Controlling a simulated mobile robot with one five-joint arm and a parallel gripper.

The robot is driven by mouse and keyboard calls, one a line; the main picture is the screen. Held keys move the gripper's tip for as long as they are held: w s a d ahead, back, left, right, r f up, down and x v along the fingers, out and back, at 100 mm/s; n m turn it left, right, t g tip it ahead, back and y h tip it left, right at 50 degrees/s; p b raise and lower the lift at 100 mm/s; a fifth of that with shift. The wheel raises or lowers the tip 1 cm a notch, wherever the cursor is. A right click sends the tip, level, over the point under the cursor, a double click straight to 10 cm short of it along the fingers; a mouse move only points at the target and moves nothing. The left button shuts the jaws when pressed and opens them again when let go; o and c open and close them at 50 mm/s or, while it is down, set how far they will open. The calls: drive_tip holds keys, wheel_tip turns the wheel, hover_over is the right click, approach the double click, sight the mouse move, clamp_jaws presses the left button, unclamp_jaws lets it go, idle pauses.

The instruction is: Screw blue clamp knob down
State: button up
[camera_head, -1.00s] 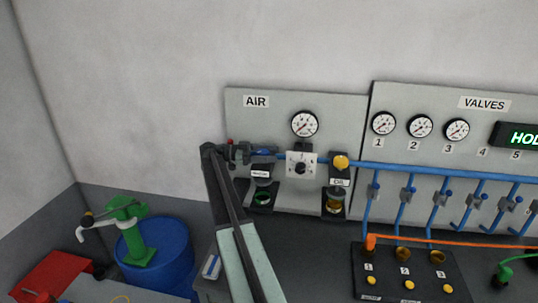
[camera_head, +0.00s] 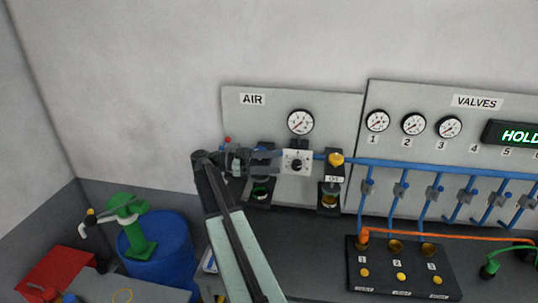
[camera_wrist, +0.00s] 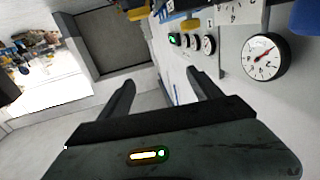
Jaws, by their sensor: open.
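My gripper (camera_head: 268,161) is open, at the end of my arm in front of the left side of the AIR panel. In the wrist view, its two dark fingers (camera_wrist: 160,77) stand apart with nothing between them. In the head view it overlaps the top of the left filter unit (camera_head: 261,188), hiding the place where a blue top showed earlier. I cannot tell whether it touches the unit. In the wrist view, a blue part (camera_wrist: 307,16) is cut off at the upper right corner. I cannot tell whether it is the clamp knob.
A gauge (camera_head: 300,122) and a white dial plate (camera_head: 297,162) are just right of my gripper. A yellow-topped oil unit (camera_head: 329,190) stands beyond them. A blue pipe (camera_head: 430,168) runs right along the valves. A blue drum (camera_head: 165,247) with a green pump is at lower left.

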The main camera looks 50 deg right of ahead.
drive_tip(key=shift+s+a, duration=0.25)
